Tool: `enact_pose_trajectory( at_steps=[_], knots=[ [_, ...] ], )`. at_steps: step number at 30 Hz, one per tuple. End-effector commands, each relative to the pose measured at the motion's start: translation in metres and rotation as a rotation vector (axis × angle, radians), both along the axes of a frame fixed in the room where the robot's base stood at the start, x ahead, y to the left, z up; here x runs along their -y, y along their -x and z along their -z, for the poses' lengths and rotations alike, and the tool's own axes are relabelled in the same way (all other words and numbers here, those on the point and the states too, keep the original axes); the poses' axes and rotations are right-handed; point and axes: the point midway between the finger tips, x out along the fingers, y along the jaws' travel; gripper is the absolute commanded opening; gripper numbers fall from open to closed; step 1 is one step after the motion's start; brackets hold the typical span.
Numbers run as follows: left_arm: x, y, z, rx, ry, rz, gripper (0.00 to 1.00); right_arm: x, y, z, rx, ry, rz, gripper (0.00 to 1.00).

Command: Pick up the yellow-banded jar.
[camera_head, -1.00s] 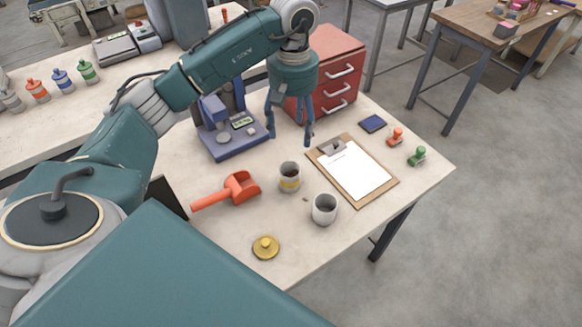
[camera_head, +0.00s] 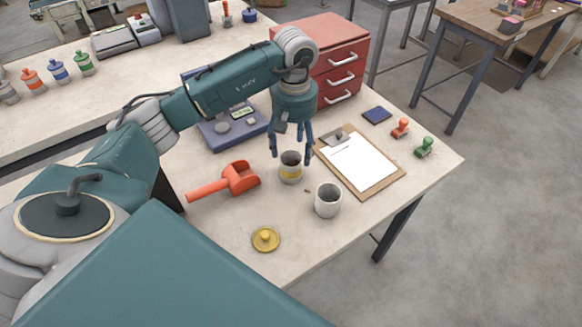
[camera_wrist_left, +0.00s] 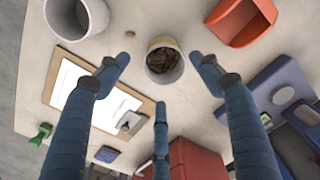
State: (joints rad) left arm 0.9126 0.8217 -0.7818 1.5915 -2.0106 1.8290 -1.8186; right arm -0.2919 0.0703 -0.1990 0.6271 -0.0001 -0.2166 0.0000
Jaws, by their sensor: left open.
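The yellow-banded jar (camera_head: 290,176) stands upright and open on the bench, a grey-white pot with a yellow band. In the left wrist view the jar (camera_wrist_left: 164,62) shows dark brown contents inside. My left gripper (camera_head: 291,154) is open, its fingers pointing down just above and behind the jar. In the left wrist view two blue fingertips lie either side of the jar and a third lies below it. The gripper looks empty; whether any finger touches the jar I cannot tell. My right gripper is not in view.
A plain white pot (camera_head: 327,203) stands close to the jar's right. An orange scoop (camera_head: 238,179) lies to its left, a yellow lid (camera_head: 265,239) in front. A clipboard (camera_head: 362,163) lies right. A blue-grey scale (camera_head: 232,130) and red drawers (camera_head: 338,65) stand behind.

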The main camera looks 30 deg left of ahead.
Motion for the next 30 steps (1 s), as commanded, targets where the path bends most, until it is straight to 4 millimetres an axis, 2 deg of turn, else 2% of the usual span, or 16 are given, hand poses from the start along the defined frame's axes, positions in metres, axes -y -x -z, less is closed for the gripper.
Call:
enact_pose_trajectory(
  at_steps=[5, 9, 13, 21, 23, 30],
  knots=[
    [-0.002, 0.003, 0.013, -0.005, 0.001, -0.001, 0.65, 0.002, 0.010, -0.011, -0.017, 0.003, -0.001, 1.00],
    [-0.006, 0.007, 0.033, -0.006, 0.003, 0.000, 0.65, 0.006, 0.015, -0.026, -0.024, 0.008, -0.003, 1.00],
    [-0.005, 0.005, 0.050, -0.002, 0.002, 0.000, 0.65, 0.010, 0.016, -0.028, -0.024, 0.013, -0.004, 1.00],
    [-0.006, 0.004, 0.056, 0.001, 0.001, 0.001, 0.65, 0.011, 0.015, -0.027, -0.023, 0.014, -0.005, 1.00],
    [-0.006, 0.004, 0.055, 0.001, 0.001, 0.001, 0.57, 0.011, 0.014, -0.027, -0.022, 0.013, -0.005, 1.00],
    [-0.006, 0.004, 0.055, 0.001, 0.001, 0.001, 0.09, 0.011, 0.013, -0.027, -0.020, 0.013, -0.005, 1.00]
  ],
)
